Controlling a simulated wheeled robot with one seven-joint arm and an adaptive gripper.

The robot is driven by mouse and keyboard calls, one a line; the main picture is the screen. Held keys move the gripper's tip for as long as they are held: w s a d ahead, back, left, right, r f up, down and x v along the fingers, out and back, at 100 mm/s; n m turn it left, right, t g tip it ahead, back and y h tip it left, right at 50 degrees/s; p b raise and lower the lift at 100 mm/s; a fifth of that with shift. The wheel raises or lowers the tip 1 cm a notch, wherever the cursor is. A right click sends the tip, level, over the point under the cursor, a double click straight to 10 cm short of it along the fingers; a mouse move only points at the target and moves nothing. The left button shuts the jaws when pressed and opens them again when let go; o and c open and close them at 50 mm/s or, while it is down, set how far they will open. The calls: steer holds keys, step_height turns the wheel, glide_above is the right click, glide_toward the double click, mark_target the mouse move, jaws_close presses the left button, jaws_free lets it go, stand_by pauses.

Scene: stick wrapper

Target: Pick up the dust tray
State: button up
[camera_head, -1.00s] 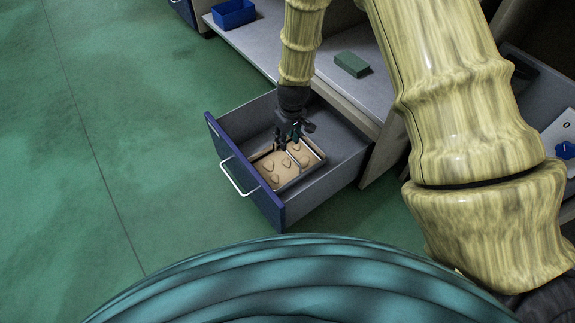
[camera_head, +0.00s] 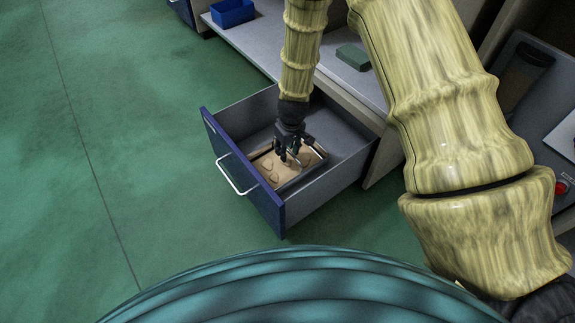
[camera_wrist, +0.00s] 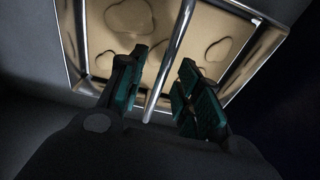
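The dust tray (camera_head: 281,178) is a shallow metal tray with tan contents and a thin bar across its middle. It lies inside the open drawer (camera_head: 330,182). In the wrist view the tray (camera_wrist: 205,50) fills the upper part, and its metal bar (camera_wrist: 172,62) runs between my fingers. My gripper (camera_head: 294,156) is over the tray, pointing down. In the wrist view my gripper (camera_wrist: 160,88) is open, with a teal-padded finger on each side of the bar and a gap to each. The head view hides part of the tray behind my gripper.
A blue bin (camera_head: 233,13) and a green block (camera_head: 353,57) sit on the grey shelf above. Green floor lies open at left.

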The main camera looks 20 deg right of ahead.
steer(key=shift+f, duration=0.1)
jaws_close()
stand_by(0.5)
